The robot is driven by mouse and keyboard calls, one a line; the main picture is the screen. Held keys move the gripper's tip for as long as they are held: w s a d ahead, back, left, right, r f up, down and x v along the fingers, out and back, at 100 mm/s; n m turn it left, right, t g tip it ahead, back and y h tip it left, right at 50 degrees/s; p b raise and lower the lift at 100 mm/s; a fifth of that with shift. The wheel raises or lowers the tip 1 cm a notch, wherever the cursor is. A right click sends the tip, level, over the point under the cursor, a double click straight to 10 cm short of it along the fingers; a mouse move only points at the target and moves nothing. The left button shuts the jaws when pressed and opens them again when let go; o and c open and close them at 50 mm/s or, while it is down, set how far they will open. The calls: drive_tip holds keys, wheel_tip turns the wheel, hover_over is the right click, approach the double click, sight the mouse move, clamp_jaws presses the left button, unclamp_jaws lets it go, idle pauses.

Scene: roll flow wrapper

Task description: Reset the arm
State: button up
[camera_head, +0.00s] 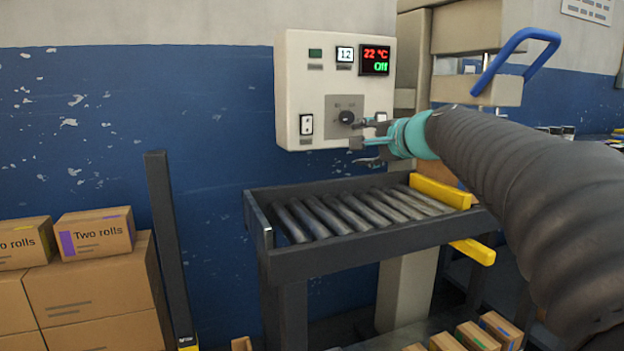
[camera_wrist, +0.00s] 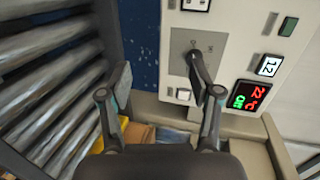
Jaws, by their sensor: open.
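My gripper (camera_head: 361,142) is open and empty, reaching in from the right in front of the control panel. In the wrist view my gripper (camera_wrist: 160,75) shows its two fingers spread apart, with nothing between them. The off-white control panel (camera_head: 297,70) is on the blue and white wall. Its dark round knob (camera_head: 346,117) sits on a grey plate (camera_head: 333,101), close to the upper finger. In the wrist view the right fingertip overlaps the knob (camera_wrist: 193,53); I cannot tell whether they touch.
A roller conveyor (camera_head: 290,262) stands below the panel, with yellow parts (camera_head: 441,191) at its right end. A blue handle (camera_head: 512,50) juts out above my arm. A dark post (camera_head: 165,235) and cardboard boxes (camera_head: 92,285) stand at left. Small boxes lie low at right.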

drive_tip(key=s+a+f+n+g+h+p, duration=0.1)
drive_tip(key=s+a+f+n+g, duration=0.15)
drive_tip(key=s+f, duration=0.5)
drive_tip(key=s+a+f+n+g+p, duration=0.15)
drive_tip(key=s+f+n, duration=0.25)
drive_tip(key=s, duration=0.6)
drive_tip(key=s+d+f+n+g+h, duration=0.2)
drive_tip(key=s+f+n, duration=0.1)
drive_tip(key=s+f, duration=0.5)
drive_tip(key=s+d+f+n+g+h, duration=0.2)
drive_tip(key=s+f+n, duration=0.1)
drive_tip(key=s+f, duration=0.4)
drive_tip(key=s, duration=0.3)
drive_tip(key=shift+d+f+h+p, duration=0.2)
drive_tip(key=shift+f+h+p, duration=0.1)
drive_tip(key=shift+f+p, duration=0.1)
drive_tip(key=shift+n, duration=0.25)
